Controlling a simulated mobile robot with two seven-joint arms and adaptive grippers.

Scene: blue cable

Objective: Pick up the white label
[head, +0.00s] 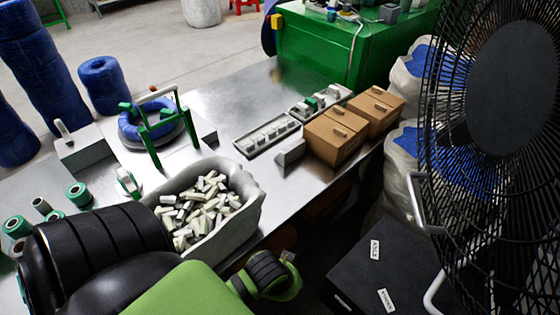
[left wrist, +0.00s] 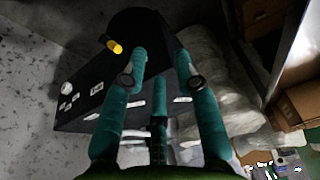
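Two white labels with dark print lie on a black box at the lower right of the head view, one farther back (head: 375,250) and one nearer (head: 386,300). The left wrist view shows a dark surface with several small white labels, one with print (left wrist: 96,88) left of my fingers. My left gripper (left wrist: 160,70) has teal fingers spread apart with nothing visible between them. They point toward the dark surface; I cannot tell the exact gap. In the head view my left arm is at the bottom, and the fingertips are hidden. My right gripper is out of view.
The black box (head: 345,275) stands below the metal table (head: 235,120). A large black fan (head: 510,150) rises over its right side. A grey bin (head: 250,205) of small parts and brown boxes (head: 335,135) stand on the table. White sacks (head: 405,185) are behind the box.

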